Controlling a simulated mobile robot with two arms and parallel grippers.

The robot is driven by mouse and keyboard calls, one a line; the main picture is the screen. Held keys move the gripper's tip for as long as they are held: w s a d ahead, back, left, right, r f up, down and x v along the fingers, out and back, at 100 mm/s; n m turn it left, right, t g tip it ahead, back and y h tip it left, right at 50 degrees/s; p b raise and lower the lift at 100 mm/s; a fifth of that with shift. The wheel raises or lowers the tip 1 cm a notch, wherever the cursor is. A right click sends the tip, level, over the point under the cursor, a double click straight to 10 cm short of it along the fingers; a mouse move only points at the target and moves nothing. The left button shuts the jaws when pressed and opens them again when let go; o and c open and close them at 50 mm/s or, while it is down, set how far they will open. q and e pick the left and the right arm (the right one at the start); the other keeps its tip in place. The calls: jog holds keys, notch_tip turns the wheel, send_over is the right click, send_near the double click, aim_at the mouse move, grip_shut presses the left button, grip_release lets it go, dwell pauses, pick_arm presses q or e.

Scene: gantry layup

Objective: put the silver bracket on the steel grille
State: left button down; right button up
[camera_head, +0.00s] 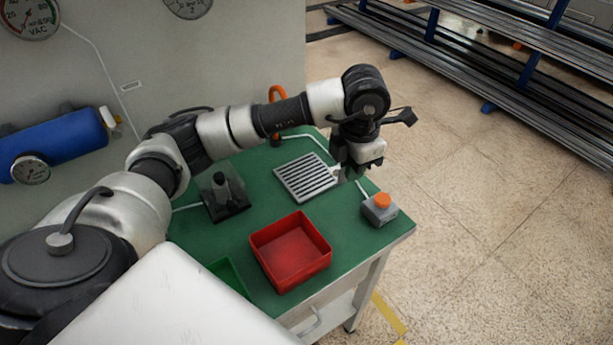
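The steel grille (305,178), a slatted metal square, lies on the green table top. My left gripper (351,176) points down just right of the grille, over the table's right edge area. A small pale piece (336,171) shows at the left side of its fingers, close to the grille's right edge. It may be the silver bracket, but it is too small and partly hidden to be sure. I cannot tell whether the fingers are shut on it. My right gripper is not in view.
A red tray (291,272) and a green tray (228,276) stand at the front of the table (352,240). A grey box with an orange button (382,200) sits at the right edge. A dark fixture (224,198) stands left of the grille.

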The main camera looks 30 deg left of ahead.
pick_arm(q)
jog(key=n, duration=0.1)
jog(key=w+n, duration=0.1)
jog(key=n, duration=0.4)
jog(key=w+n, duration=0.1)
jog(key=n, duration=0.1)
jog(key=shift+w+a+r+n+b, duration=0.15)
jog(key=shift+w+r+n+b, duration=0.05)
jog(key=shift+n+b, duration=0.2)
jog(key=n, duration=0.2)
jog(key=w+n, duration=0.1)
jog(key=n, duration=0.1)
jog(key=shift+a+r+n, duration=0.1)
jog(key=shift+n, duration=0.3)
jog(key=n, duration=0.2)
jog(key=n+p, duration=0.1)
jog(key=n, duration=0.3)
send_over(313, 171)
notch_tip(313, 171, down, 6)
jog(key=shift+f, duration=0.4)
notch_tip(313, 171, down, 3)
jog(key=shift+s+p, duration=0.1)
jog(key=shift+p, duration=0.5)
jog(key=shift+f, duration=0.5)
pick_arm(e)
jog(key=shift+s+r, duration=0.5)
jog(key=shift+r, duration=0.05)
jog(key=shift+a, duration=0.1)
